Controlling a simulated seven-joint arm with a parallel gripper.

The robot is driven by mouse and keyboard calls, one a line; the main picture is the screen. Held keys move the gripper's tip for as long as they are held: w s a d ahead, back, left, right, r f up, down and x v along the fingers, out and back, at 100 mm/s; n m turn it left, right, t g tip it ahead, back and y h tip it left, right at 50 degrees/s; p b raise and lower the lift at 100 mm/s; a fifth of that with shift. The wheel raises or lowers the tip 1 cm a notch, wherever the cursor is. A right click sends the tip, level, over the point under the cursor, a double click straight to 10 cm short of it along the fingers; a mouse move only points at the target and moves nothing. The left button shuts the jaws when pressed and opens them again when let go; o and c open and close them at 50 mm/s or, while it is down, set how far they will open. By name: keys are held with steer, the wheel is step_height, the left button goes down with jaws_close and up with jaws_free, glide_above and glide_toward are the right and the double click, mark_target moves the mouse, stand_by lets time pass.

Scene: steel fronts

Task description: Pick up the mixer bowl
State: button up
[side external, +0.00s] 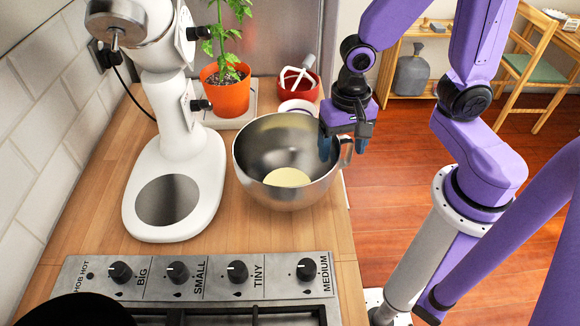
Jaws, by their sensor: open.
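The mixer bowl (290,193) is a shiny steel bowl with a handle on its right side (347,150). It stands upright on the wooden counter and holds something pale yellow (287,178) at its bottom. My gripper (343,145) is open and points down at the bowl's right rim, by the handle. It hides part of the rim. I cannot tell whether the fingers touch the bowl or straddle its rim or handle.
A white stand mixer (178,150) stands left of the bowl. Behind are an orange pot (225,95) with a plant and a red bowl (299,85) with a whisk-like tool. The hob panel (205,275) is in front. The counter (240,225) ends just right of the bowl.

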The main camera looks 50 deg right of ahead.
steer(key=shift+f, duration=0.1)
jaws_close()
steer(key=shift+d+r, duration=0.1)
steer(key=shift+r, duration=0.1)
stand_by(0.6)
